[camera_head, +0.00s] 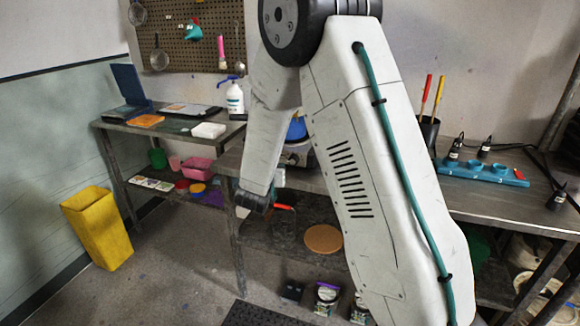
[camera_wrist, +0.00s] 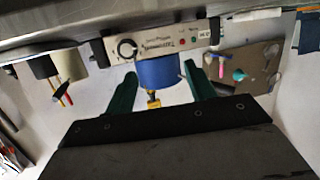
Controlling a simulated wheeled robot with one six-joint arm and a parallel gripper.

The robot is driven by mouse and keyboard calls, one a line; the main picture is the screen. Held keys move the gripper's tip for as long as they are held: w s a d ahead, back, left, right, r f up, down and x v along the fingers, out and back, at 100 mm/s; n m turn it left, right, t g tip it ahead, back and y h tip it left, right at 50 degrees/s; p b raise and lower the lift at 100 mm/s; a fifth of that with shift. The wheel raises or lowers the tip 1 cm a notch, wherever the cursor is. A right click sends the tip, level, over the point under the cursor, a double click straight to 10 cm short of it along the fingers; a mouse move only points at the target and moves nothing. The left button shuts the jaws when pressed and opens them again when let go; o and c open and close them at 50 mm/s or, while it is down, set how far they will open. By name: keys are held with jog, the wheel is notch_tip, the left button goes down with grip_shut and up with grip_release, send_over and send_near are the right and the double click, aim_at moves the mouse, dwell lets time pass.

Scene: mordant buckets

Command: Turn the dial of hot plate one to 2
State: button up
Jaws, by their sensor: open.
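The hot plate (camera_wrist: 160,42) shows upside down in the wrist view, its pale front panel carrying a round black dial (camera_wrist: 127,48) at the left and a small red spot at the right. The dial's setting and the panel's print are too small to read. A blue pot (camera_wrist: 158,71) stands on the plate. My gripper (camera_wrist: 160,72) is open and empty, its two green fingers apart with the pot seen between them. The dial lies beyond the left finger's tip. In the head view my arm hides most of the hot plate (camera_head: 297,153) and the blue pot (camera_head: 297,129) behind it.
A pegboard (camera_head: 195,40) with hanging tools is on the wall. A white bottle (camera_head: 235,98) stands left of the hot plate. A dark pot with tools (camera_head: 429,132) and a blue rack (camera_head: 480,172) stand to the right. A yellow bin (camera_head: 98,228) is on the floor.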

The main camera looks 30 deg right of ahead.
aim_at(292, 163)
jog(key=w+d+f+h, duration=0.1)
jog(key=d, duration=0.2)
jog(key=d+f+h, duration=0.1)
jog(key=d, duration=0.2)
jog(key=w+d+f+m+g+h, duration=0.1)
jog(key=d+h, duration=0.1)
jog(key=d, duration=0.1)
jog(key=shift+w+d+f, duration=0.15)
jog(key=shift+w+d, duration=0.1)
jog(key=shift+w, duration=0.1)
jog(key=c, duration=1)
